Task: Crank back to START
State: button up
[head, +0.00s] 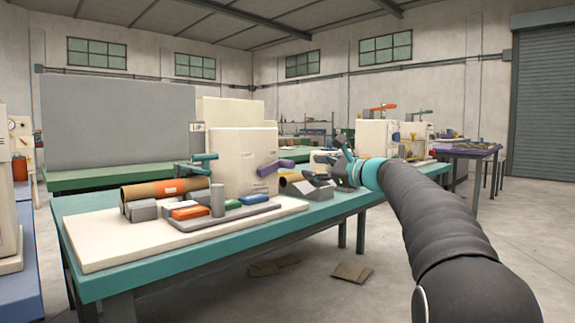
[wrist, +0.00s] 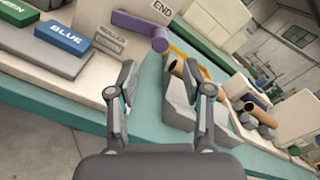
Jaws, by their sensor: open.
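A cream winder box (head: 240,160) stands on a white board on the teal table. A purple lever with a round end (head: 275,167) sticks out at its right side; it also shows in the wrist view (wrist: 140,28), beside an END label (wrist: 161,8). A teal handle (head: 195,160) is at the box's left. No START label is readable. My gripper (head: 335,166) is open and empty to the right of the box. In the wrist view its fingers (wrist: 159,75) are spread below the purple lever, apart from it.
A brown roll (head: 165,189) lies left of the box. Orange (head: 188,212), green (wrist: 22,12) and blue (wrist: 61,36) blocks sit in front. A grey bin (wrist: 178,115) with a brown roll stands close to my right finger. Cardboard pieces (head: 352,271) lie on the floor.

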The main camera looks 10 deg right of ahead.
aim_at(292, 165)
jog(key=p+x, duration=0.1)
jog(key=x, duration=0.9)
jog(key=shift+w+a, duration=0.25)
grip_shut()
